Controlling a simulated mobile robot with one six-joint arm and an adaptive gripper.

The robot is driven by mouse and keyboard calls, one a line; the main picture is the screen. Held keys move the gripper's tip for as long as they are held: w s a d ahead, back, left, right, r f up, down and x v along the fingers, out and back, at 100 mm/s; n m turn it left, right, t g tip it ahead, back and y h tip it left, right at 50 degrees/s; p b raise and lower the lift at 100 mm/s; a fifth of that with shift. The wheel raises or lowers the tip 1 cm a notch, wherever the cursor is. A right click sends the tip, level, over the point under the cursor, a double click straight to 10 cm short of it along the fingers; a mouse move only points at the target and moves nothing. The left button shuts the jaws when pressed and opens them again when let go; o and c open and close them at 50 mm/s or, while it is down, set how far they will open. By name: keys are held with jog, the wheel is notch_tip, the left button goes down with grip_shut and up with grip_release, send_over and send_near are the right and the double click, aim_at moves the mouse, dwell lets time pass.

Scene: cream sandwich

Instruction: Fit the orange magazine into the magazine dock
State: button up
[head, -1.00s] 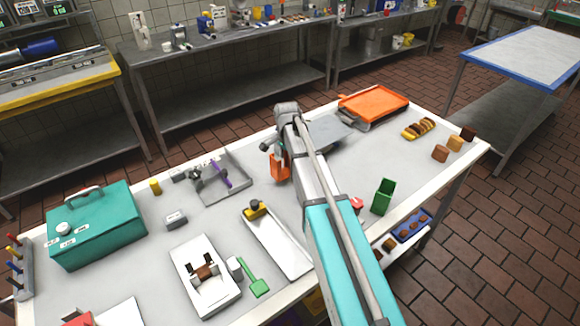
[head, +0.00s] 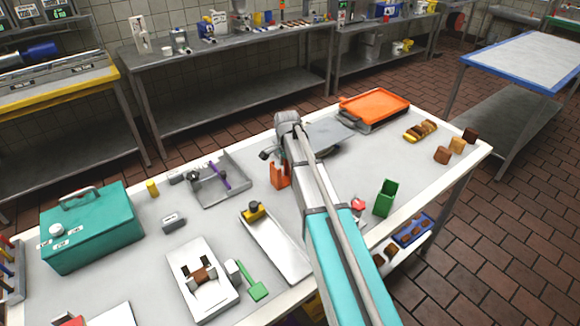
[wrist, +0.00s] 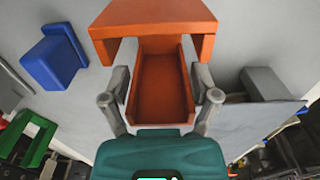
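The orange magazine (wrist: 162,92) is an open channel seen end-on in the wrist view, with a wider orange crosspiece (wrist: 152,20) at the top of the picture. My gripper (wrist: 161,84) has one grey finger on each side of the channel, close against its walls. In the head view the magazine (head: 279,175) shows just left of my arm, below my wrist, over the middle of the table; its lower edge is close to the tabletop. A grey frame with a purple lever (head: 220,176) lies to its left. I cannot tell for sure which part is the magazine dock.
A white tray (head: 280,248) with a yellow-black block lies in front. A green bin (head: 385,198) stands right of my arm. An orange tray (head: 375,104) is at the back right, a teal box (head: 92,228) at the left. The wrist view shows a blue block (wrist: 54,60).

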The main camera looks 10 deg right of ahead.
jog(key=shift+o, duration=0.6)
jog(key=shift+r, duration=0.2)
notch_tip(320, 180, up, 12)
jog(key=p, duration=1.2)
dwell(0.5)
jog(key=shift+s+f, duration=0.1)
jog(key=s+a+n, duration=0.2)
jog(key=s+n, duration=1.1)
jog(key=s, duration=1.1)
jog(key=shift+s, duration=0.25)
